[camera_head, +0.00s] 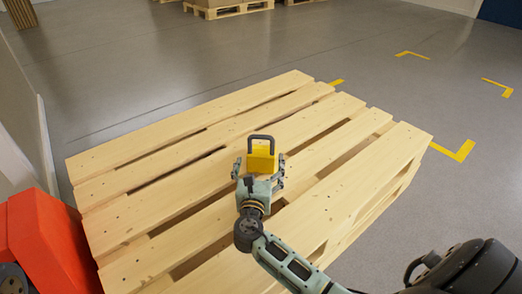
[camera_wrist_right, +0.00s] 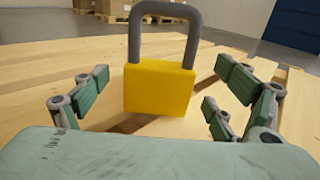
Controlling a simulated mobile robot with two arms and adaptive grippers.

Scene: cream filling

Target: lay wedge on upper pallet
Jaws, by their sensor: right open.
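The wedge (camera_head: 262,158) is a yellow block with a dark grey loop handle, and it sits on the top slats of the wooden pallet (camera_head: 340,190). The right wrist view shows the wedge (camera_wrist_right: 158,88) upright, straight ahead between the spread fingers. My right gripper (camera_head: 260,170) is open around the near side of the wedge, with its fingers apart from the yellow sides. The pallet's light slats also show in the right wrist view (camera_wrist_right: 60,72). My left gripper is not visible.
A red-orange object (camera_head: 45,240) stands at the pallet's left front corner. Yellow floor markings (camera_head: 460,152) lie to the right. Another pallet with boxes (camera_head: 228,10) stands far back. The slats around the wedge are bare, and the grey floor behind is clear.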

